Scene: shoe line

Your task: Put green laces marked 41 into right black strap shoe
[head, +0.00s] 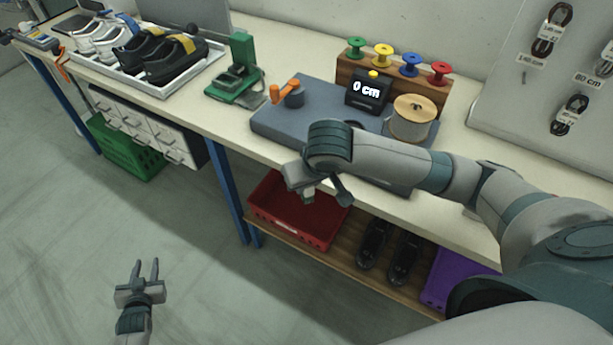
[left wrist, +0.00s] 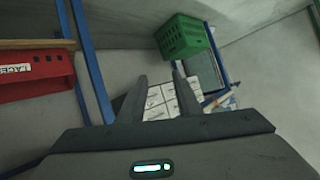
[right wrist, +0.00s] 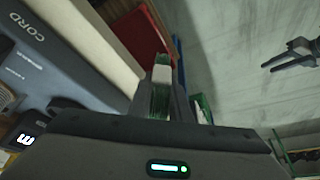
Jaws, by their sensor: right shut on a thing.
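My right gripper (head: 308,192) is shut on the green laces (right wrist: 160,98), a small bundle with a white band, seen between the fingers in the right wrist view. It hangs in front of the bench edge, above the red bin; in the head view the laces (head: 308,197) are mostly hidden and the mark cannot be read. The right black strap shoe (head: 178,62), with a yellow patch, sits in the white tray (head: 150,87) at the back left, beside another black shoe (head: 141,48). My left gripper (head: 147,272) is open and empty over the floor, far from the bench.
The grey cord station (head: 275,122) with orange crank, "0 cm" display (head: 367,90) and spool (head: 413,118) lies behind my right arm. A green press (head: 238,75) stands between it and the tray. Below are a red bin (head: 290,225), black shoes (head: 374,243) and a green crate (head: 125,150).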

